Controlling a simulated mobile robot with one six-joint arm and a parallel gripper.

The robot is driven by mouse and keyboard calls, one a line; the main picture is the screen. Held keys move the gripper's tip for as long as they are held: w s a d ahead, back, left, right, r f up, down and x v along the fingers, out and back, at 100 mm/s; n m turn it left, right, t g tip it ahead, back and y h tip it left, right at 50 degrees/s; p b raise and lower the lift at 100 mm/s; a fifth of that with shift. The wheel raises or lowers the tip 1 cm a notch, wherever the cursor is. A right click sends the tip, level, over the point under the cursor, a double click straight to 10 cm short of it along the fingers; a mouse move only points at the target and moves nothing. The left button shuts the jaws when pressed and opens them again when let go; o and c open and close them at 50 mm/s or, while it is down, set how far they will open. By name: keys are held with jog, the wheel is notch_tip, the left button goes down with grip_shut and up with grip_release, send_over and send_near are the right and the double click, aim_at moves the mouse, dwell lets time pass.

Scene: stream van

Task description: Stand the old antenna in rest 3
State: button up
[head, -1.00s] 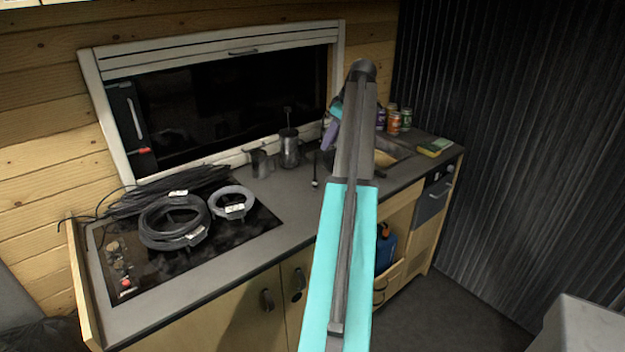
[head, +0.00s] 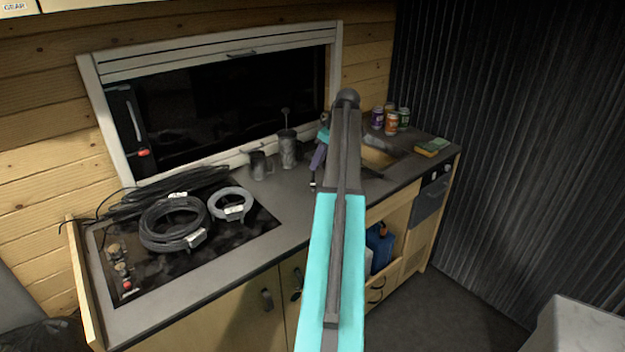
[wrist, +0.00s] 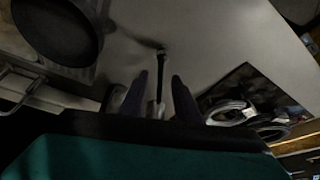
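The rod's lower part is hidden by the gripper. I cannot make out rest 3 or any rest number.
A metal press (head: 287,150) and a mug (head: 260,164) stand close left of my gripper. Cable coils (head: 174,222) lie on the dark hob. The sink (head: 378,157), several cans (head: 391,122) and a sponge (head: 432,147) are to the right. The front counter strip is clear.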

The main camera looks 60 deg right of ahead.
aim_at(313, 180)
jog(key=shift+f, duration=0.1)
dwell(0.3)
jog(key=shift+p+x, duration=1.3)
jog(key=shift+x, duration=1.25)
jog(key=shift+w, duration=0.1)
grip_shut()
